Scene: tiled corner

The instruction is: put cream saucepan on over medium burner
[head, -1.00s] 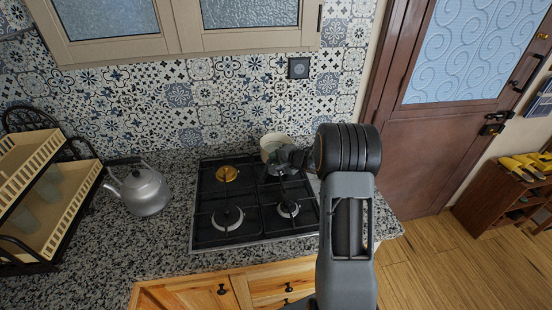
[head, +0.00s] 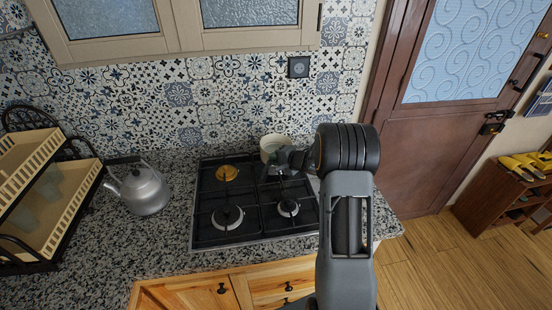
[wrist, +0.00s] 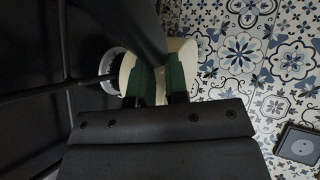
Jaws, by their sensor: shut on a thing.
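The cream saucepan (head: 272,146) is at the back right of the black gas hob (head: 240,236), over the back right burner, partly hidden by my gripper. I cannot tell whether it rests on the grate. My gripper (head: 277,160) is at the pan's front right side, shut on it. In the wrist view the pan's cream wall (wrist: 128,72) shows behind the green finger pads of my gripper (wrist: 161,84). The back left burner (head: 227,173) has a brass-coloured cap. The front left burner (head: 227,217) and front right burner (head: 288,208) are bare.
A grey kettle (head: 143,190) stands on the speckled counter left of the hob. A tiered rack (head: 62,212) is at the far left. The tiled wall (head: 235,110) rises close behind the hob, with a socket (head: 298,67) on it. The front burners are clear.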

